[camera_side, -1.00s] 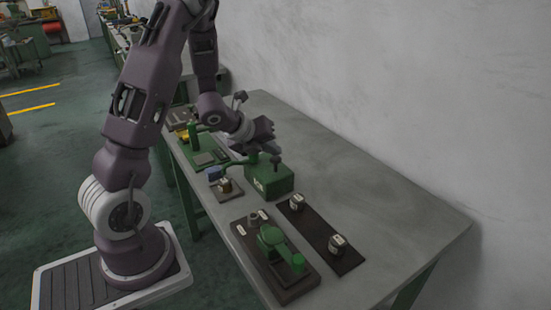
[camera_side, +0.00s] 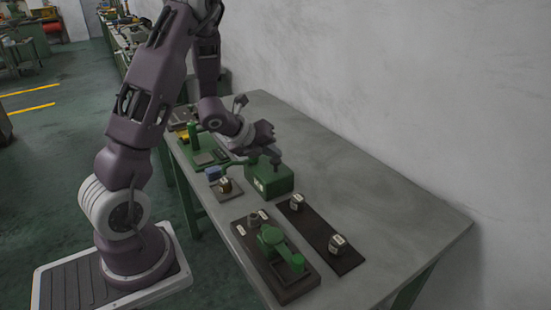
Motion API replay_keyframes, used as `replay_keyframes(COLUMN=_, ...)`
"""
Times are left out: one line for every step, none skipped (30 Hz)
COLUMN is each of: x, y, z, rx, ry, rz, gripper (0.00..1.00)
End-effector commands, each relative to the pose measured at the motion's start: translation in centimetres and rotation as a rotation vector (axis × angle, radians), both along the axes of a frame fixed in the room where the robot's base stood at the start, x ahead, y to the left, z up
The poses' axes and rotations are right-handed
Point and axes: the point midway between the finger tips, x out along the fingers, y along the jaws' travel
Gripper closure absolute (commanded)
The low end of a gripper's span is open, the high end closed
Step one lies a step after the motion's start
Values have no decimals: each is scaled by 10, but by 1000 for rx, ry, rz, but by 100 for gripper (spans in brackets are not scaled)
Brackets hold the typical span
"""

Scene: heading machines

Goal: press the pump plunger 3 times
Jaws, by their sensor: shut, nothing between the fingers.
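The pump appears to be the green box (camera_side: 270,180) on the bench, with a pale label on its front. A dark knob (camera_side: 276,161) stands up on its top right, probably the plunger. A green arm with a blue end (camera_side: 214,173) reaches out to the left of the box. My gripper (camera_side: 268,148) is shut and empty, tilted downward just above and behind the box top. The fingertips are small and dark here, so I cannot tell whether they touch the knob.
A dark board with a green lever fixture (camera_side: 283,252) lies at the front. A dark strip (camera_side: 318,233) with two small metal blocks lies to the right. A small plate with a brass piece (camera_side: 225,186) sits left of the box. The bench's right side is clear.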

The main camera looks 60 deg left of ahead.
Motion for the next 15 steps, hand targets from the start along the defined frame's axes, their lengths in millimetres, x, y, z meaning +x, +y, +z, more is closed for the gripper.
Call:
replay_keyframes(x=0, y=0, z=-1, rx=-1, ry=2, rz=-1, gripper=100)
replay_keyframes(x=0, y=0, z=-1, rx=-1, ry=2, rz=-1, gripper=100)
replay_keyframes(x=0, y=0, z=-2, rx=-1, ry=1, rz=-1, gripper=100)
replay_keyframes(x=0, y=0, z=-2, rx=-1, ry=1, rz=-1, gripper=100)
replay_keyframes(x=0, y=-1, z=-3, rx=-1, ry=2, rz=-1, gripper=100)
replay_keyframes(x=0, y=-1, z=-3, rx=-1, ry=2, rz=-1, gripper=100)
replay_keyframes(x=0, y=-1, z=-3, rx=-1, ry=2, rz=-1, gripper=100)
replay_keyframes(x=0, y=-1, z=-4, rx=-1, ry=2, rz=-1, gripper=100)
replay_keyframes(x=0, y=-1, z=-4, rx=-1, ry=2, rz=-1, gripper=100)
replay_keyframes(x=0, y=-1, z=-5, rx=-1, ry=2, rz=-1, gripper=100)
replay_keyframes(x=-1, y=0, z=-5, rx=-1, ry=3, rz=0, gripper=100)
replay_keyframes(x=-1, y=0, z=-6, rx=-1, ry=3, rz=0, gripper=100)
replay_keyframes(x=-1, y=0, z=-6, rx=-1, ry=3, rz=0, gripper=100)
replay_keyframes(x=-1, y=0, z=-7, rx=-1, ry=3, rz=0, gripper=100)
replay_keyframes(x=-1, y=0, z=-7, rx=-1, ry=3, rz=0, gripper=100)
